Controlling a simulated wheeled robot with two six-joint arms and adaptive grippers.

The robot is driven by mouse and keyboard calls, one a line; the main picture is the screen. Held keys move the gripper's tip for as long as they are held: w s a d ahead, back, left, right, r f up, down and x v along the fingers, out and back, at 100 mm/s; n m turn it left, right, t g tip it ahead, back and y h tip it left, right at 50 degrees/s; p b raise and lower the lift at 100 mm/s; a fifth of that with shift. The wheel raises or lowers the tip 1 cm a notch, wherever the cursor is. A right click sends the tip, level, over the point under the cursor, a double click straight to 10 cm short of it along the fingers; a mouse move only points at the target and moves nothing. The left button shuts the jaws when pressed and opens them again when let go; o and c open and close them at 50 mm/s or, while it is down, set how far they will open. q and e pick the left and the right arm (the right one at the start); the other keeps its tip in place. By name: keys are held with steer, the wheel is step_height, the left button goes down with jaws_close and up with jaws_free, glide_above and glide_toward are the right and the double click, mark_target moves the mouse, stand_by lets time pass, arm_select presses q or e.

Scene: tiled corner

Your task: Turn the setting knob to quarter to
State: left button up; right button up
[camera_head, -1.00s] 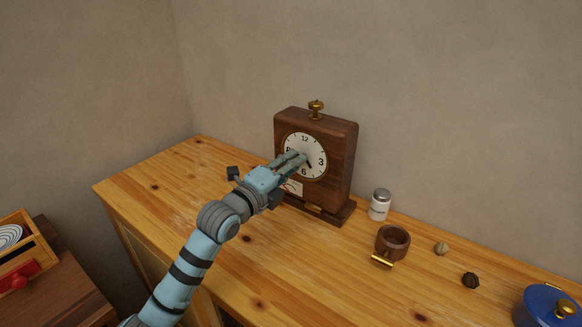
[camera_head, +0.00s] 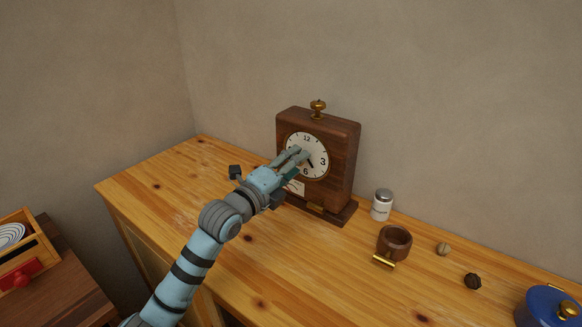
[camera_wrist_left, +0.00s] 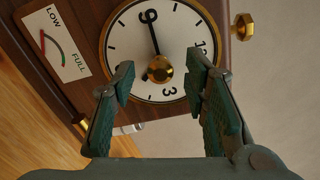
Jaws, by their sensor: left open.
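A wooden clock (camera_head: 343,160) stands upright on the cabinet top, with a white round dial (camera_head: 318,168). In the left wrist view the dial is turned, with 12 at the right and 3 at the bottom. A gold knob (camera_wrist_left: 160,69) sits at the dial's centre. A long black hand (camera_wrist_left: 154,36) points up towards the 9; a short dark pointer shows lower left of the knob, between 3 and 6. My left gripper (camera_head: 298,156) is open in front of the dial; its fingers stand on either side of the knob, with visible gaps. My right gripper is out of view.
The clock has a gold top knob (camera_head: 318,106) and a LOW/FULL gauge (camera_wrist_left: 57,43).

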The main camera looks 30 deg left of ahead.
arm_select(q)
steer(key=s+a, duration=0.1)
steer(key=s, duration=1)
steer(key=shift+s+a, duration=0.25)
steer(key=shift+s, duration=0.15)
steer(key=shift+f, duration=0.1)
